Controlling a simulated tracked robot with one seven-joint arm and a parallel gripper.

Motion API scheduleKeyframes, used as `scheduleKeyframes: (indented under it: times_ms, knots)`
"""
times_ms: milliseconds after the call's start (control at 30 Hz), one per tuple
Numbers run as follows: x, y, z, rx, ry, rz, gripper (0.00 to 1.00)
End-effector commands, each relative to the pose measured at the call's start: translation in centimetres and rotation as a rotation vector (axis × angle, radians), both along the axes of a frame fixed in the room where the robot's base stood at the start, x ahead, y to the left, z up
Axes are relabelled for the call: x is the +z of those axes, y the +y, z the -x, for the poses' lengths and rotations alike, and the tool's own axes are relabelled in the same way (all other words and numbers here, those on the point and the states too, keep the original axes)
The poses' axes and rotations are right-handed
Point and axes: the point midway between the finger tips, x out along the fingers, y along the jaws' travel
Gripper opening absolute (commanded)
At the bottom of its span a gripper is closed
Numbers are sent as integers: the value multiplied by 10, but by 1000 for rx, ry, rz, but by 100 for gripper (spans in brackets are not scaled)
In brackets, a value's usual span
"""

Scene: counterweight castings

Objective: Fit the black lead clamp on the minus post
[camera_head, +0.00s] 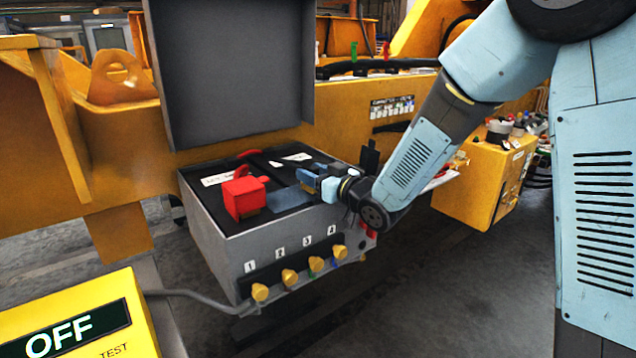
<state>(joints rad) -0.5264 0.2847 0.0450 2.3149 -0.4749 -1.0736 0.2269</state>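A grey battery box (215,245) stands with its lid (235,70) raised. A red block-shaped clamp or cover (244,196) sits on the left part of its dark top. My gripper (312,182) reaches in from the right, low over the right part of the box top. Its blue fingers are small here, and I cannot tell whether they are open or hold something. The minus post and the black lead clamp cannot be made out clearly; the gripper and dark surfaces hide that area. A dark upright piece (370,158) shows behind my wrist.
Several yellow knobs (289,276) numbered along the box front stick out. A yellow box marked OFF (75,325) stands at front left, with a grey cable (195,296) running to the battery box. Yellow machine frame (230,135) lies behind. Floor at lower right is clear.

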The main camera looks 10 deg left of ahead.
Motion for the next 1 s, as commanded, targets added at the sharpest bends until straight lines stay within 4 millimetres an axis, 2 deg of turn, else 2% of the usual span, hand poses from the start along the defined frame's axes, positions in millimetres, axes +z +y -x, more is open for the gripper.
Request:
scheduleKeyframes:
  times_ms: [67, 433, 767, 867, 1000]
  knots:
    - [0, 1, 1, 2, 0, 0, 36]
    - [0, 2, 1, 4, 0, 0, 1]
    - [2, 2, 1, 4, -1, 0, 0]
    - [8, 2, 1, 3, -2, -1, 0]
    - [26, 2, 1, 3, -4, -3, 0]
